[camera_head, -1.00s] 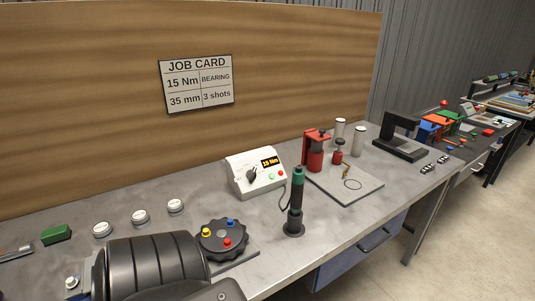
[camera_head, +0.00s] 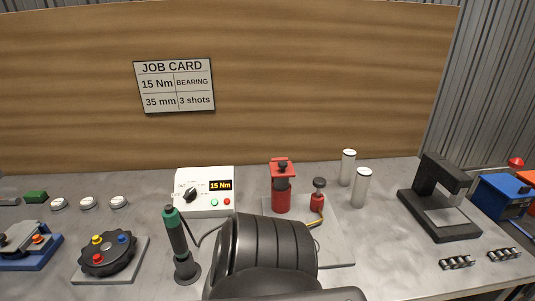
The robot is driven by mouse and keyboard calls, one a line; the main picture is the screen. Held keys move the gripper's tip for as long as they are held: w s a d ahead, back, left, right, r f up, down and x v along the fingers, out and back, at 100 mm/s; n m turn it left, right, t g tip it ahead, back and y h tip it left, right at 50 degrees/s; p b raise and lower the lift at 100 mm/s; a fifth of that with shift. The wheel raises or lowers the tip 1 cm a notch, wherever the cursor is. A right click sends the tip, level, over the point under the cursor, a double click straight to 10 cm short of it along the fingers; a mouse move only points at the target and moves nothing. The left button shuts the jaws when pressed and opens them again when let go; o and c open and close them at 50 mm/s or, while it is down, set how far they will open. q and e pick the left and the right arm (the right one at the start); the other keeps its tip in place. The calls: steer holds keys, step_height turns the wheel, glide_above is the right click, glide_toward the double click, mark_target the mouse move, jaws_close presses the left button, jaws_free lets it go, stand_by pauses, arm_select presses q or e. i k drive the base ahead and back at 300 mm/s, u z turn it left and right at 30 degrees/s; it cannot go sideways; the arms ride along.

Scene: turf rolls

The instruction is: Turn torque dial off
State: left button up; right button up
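The torque dial (camera_head: 190,191) is a black knob on the front of a white controller box (camera_head: 204,178) at the back of the bench. The box's display (camera_head: 220,185) reads 15 Nm in orange on black. A green button and a red button sit below the display. A green and black tool (camera_head: 178,243) stands upright in front of the box, with a dark cable beside it. A thick black ribbed arm part of mine rises at the bottom centre and covers part of the bench. Neither gripper's fingers show, and nothing touches the dial.
A red press-like device (camera_head: 281,190) stands on a grey plate right of the box, with white cylinders (camera_head: 361,187) behind. A black frame (camera_head: 440,200) stands at the right. A black round fixture (camera_head: 105,257) with coloured knobs is at the left. A job card (camera_head: 175,86) hangs on the wooden backboard.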

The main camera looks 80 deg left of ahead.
mark_target(191, 194)
steer(key=i, duration=0.3)
steer(key=u, duration=2.7)
